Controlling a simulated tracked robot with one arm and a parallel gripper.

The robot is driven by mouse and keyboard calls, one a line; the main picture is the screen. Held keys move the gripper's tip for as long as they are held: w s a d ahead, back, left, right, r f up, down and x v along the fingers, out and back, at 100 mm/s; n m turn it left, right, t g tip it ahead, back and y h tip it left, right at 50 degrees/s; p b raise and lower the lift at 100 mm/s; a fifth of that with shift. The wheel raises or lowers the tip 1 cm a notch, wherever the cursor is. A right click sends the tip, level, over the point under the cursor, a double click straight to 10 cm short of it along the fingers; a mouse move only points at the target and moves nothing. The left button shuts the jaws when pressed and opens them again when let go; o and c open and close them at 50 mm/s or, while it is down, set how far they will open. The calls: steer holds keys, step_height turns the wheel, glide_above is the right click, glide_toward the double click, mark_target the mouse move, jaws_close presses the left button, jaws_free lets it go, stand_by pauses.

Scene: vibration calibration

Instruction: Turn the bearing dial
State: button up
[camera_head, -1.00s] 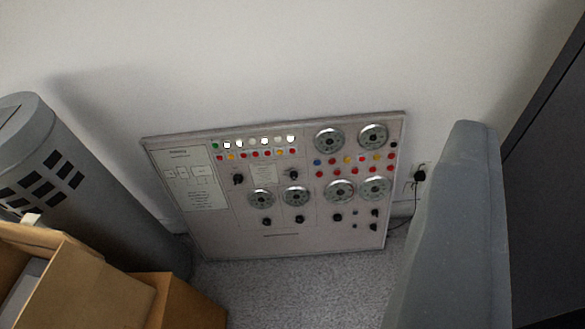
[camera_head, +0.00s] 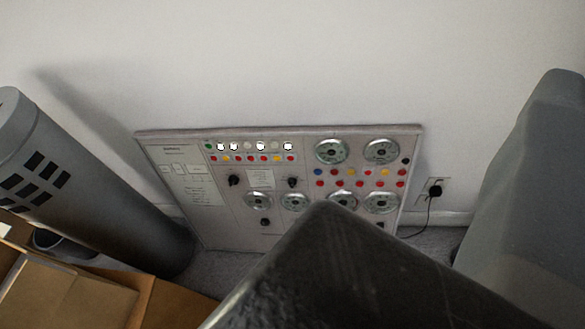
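A light grey control panel (camera_head: 220,230) leans against the wall, low in the middle of the view. It carries round silver dials, such as an upper left dial (camera_head: 331,151), an upper right dial (camera_head: 381,151) and a lower left dial (camera_head: 258,202). Black knobs sit among them, such as an upper left knob (camera_head: 234,180) and another knob (camera_head: 293,183). The labels are too small to read, so I cannot tell which one is the bearing dial. A large dark shape covers the lower right part of the panel. No gripper fingers can be made out.
A grey perforated cylinder (camera_head: 95,200) stands left of the panel, with open cardboard boxes (camera_head: 70,290) in front of it. A grey padded upright (camera_head: 530,190) stands at the right. A black plug (camera_head: 435,190) sits in a wall socket right of the panel.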

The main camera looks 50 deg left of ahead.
steer(key=w+a+f+n+y+b, duration=0.1)
steer(key=w+a+f, duration=0.4)
steer(key=w+f, duration=0.35)
steer(key=w+a+f+n+y+b, duration=0.1)
steer(key=w+a+f+b, duration=0.1)
steer(key=w+a+f, duration=0.5)
steer(key=w+a+f+y+b, duration=0.1)
steer(key=w+a+f+y, duration=0.15)
steer(key=w+f, duration=0.8)
steer(key=n+y+b, duration=0.4)
steer(key=y+b, duration=0.1)
steer(key=b, duration=0.1)
glide_toward(291, 184)
steer(key=b+x, duration=0.3)
steer(key=x, duration=0.5)
steer(key=shift+w+a, duration=0.15)
steer(key=shift+w, duration=0.05)
steer(key=shift+c, duration=0.3)
